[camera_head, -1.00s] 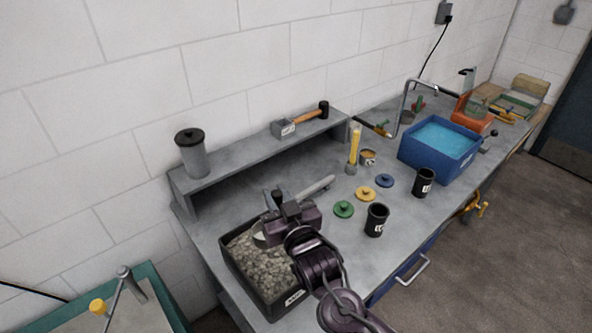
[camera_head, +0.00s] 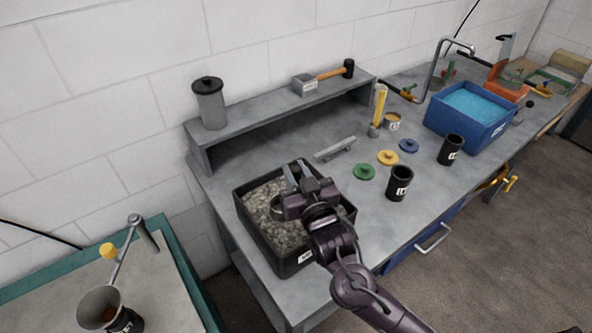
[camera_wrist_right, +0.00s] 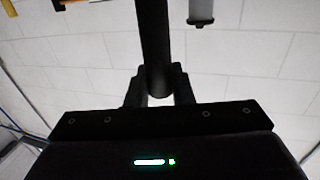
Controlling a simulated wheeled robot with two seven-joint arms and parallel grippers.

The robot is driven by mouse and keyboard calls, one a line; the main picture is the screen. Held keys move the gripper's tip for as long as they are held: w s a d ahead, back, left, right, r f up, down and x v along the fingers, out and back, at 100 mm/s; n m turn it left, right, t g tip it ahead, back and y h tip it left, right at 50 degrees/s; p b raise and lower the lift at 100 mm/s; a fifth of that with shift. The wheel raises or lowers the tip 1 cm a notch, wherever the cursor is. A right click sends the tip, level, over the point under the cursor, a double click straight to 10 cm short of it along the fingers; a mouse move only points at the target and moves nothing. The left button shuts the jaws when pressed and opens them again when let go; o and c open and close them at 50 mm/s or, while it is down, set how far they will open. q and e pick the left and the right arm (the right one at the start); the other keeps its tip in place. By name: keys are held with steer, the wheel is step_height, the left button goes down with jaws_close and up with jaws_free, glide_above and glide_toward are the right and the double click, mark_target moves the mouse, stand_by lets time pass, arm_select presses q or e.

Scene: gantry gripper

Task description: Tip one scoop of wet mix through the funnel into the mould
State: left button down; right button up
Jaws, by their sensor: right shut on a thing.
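My right gripper (camera_head: 302,186) is shut on the dark handle of the scoop, which also shows between its fingers in the wrist view (camera_wrist_right: 154,45). The scoop's metal bowl (camera_head: 277,207) shows only in part beside the gripper, at the mix; its contents cannot be made out. The grey, lumpy wet mix (camera_head: 265,228) fills a black tub (camera_head: 275,257) on the bench. The grey funnel (camera_head: 98,302) is at the lower left, brown inside, on or in a black labelled cup, likely the mould (camera_head: 128,323); the frame edge cuts it off. My left gripper is not in view.
A crank post (camera_head: 142,232) with a yellow knob stands behind the funnel on a teal-edged table (camera_head: 185,275). A gap separates it from the grey bench. Black cups (camera_head: 399,184), coloured lids (camera_head: 364,172), a grey bar (camera_head: 335,149) and a blue water tub (camera_head: 470,123) lie to the right.

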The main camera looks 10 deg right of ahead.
step_height(320, 180, down, 6)
steer(key=b, duration=0.4)
steer(key=shift+r+b, duration=0.1)
steer(key=shift+b, duration=0.3)
steer(key=shift+w+d+r, duration=0.15)
steer(key=shift+d, duration=0.15)
steer(key=shift+w+d, duration=1.1)
steer(key=shift+d, duration=1.75)
steer(key=s+a+r+p, duration=0.1)
steer(key=a+r+p, duration=0.2)
steer(key=r+p, duration=0.9)
steer(key=shift+r, duration=1.85)
steer(key=shift+s, duration=0.1)
